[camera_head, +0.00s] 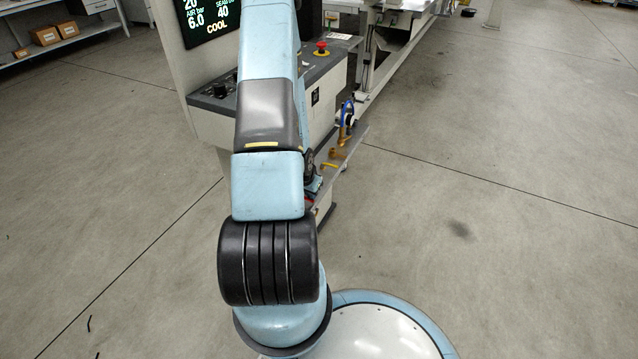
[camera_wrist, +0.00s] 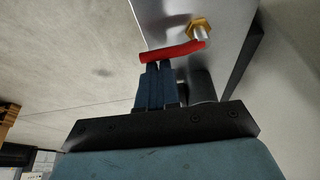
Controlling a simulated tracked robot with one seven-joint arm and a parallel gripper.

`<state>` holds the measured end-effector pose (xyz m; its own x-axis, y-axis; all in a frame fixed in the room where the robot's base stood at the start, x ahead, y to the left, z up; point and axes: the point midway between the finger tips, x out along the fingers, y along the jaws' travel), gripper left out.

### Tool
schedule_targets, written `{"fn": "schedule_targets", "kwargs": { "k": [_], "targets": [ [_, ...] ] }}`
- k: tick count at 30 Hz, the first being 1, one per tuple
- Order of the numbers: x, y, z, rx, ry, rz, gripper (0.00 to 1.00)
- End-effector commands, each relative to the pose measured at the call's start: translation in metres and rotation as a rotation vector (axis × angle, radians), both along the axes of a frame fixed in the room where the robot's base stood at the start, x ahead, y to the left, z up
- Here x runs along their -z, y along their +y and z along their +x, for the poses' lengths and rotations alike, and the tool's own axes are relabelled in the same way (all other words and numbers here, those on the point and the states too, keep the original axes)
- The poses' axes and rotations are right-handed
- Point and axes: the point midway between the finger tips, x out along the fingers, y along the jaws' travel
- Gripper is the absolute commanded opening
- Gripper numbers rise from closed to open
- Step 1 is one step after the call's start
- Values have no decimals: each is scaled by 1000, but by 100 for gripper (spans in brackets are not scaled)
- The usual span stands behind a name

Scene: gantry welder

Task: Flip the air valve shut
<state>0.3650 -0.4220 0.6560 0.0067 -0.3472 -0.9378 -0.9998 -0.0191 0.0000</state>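The air valve shows in the wrist view as a red lever (camera_wrist: 172,52) on a brass nut (camera_wrist: 201,27) with a silver stem end, mounted on a grey metal plate (camera_wrist: 232,50). The lever lies nearly crosswise in the picture, its free end to the left. My gripper (camera_wrist: 157,66) has its blue fingers side by side, close together, with the tips at the lever's underside near the free end. The tips seem to touch the lever or nearly so; nothing shows between them. In the head view my arm hides most of the gripper, and a bit of red shows beside it.
The welder's grey control cabinet (camera_head: 322,92) carries a red stop button (camera_head: 321,47) and a screen (camera_head: 212,18) reading air 6.0 bar. Brass fittings (camera_head: 334,160) and a blue hose (camera_head: 346,110) stand beside it. The floor to the right is clear.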

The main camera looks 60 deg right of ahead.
Motion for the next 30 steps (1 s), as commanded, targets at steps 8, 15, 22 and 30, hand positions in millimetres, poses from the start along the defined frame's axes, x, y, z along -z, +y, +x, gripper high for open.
{"fn": "schedule_targets", "kwargs": {
  "k": [8,15,22,30],
  "targets": [
    [-4,-26,5,-3,0,0,0],
    [-27,-31,7,-7,-1,-3,0],
    [-58,-19,8,-9,-1,-4,0],
    [-88,-6,8,-13,0,-3,0]
  ]
}}
